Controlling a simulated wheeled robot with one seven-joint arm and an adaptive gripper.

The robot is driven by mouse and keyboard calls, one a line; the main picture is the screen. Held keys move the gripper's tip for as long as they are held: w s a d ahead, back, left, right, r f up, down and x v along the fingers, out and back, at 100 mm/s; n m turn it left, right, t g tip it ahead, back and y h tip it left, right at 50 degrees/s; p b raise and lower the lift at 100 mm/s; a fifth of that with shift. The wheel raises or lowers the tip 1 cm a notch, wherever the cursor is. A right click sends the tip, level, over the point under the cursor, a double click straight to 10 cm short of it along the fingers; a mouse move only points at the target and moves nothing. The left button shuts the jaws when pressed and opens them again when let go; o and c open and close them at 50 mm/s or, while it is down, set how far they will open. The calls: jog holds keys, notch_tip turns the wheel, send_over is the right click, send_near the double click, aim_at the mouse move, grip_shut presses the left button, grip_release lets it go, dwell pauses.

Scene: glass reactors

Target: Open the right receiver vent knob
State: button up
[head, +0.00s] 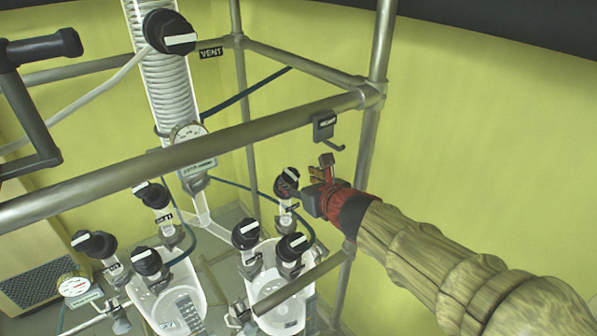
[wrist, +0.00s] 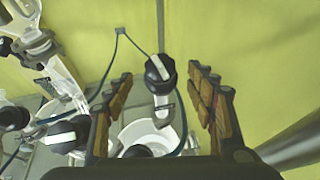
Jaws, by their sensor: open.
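In the head view, a black knob with a white bar (head: 287,181) sits on a clear stem above the right glass receiver (head: 278,295). My gripper (head: 303,190) reaches in from the right, its tips close beside this knob and partly overlapping it. In the wrist view the knob (wrist: 160,72) shows ahead, between the lines of the two fingers, with its white bar tilted. My gripper (wrist: 160,105) is open, with brown padded fingers on both sides and nothing held. I cannot tell whether a finger touches the knob. Its label is not readable.
Two more black knobs (head: 246,233) (head: 292,246) stand on the right receiver. The left receiver (head: 178,300) carries similar knobs. A metal rail (head: 180,160) crosses above, and an upright post (head: 365,150) stands near my gripper. A large vent knob (head: 170,32) is higher up.

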aim_at(293, 175)
jog(key=x, duration=0.6)
jog(key=shift+w+f, duration=0.2)
jog(key=shift+w, duration=0.05)
jog(key=shift+c, duration=1.1)
jog(key=c, duration=1)
jog(key=shift+o, duration=0.2)
jog(key=shift+r+n, duration=0.15)
jog(key=shift+n, duration=0.25)
jog(key=shift+n+g+y+p, duration=0.6)
jog(key=shift+n+y+p, duration=0.2)
jog(key=shift+n+p, duration=0.25)
jog(key=shift+n+g+y+p, duration=0.2)
jog(key=shift+n+g+y, duration=0.5)
jog(key=shift+n, duration=0.85)
jog(key=shift+n+g+y+p, duration=0.15)
jog(key=shift+n+g+y, duration=0.5)
jog(key=shift+n, duration=0.85)
jog(key=shift+g, duration=0.25)
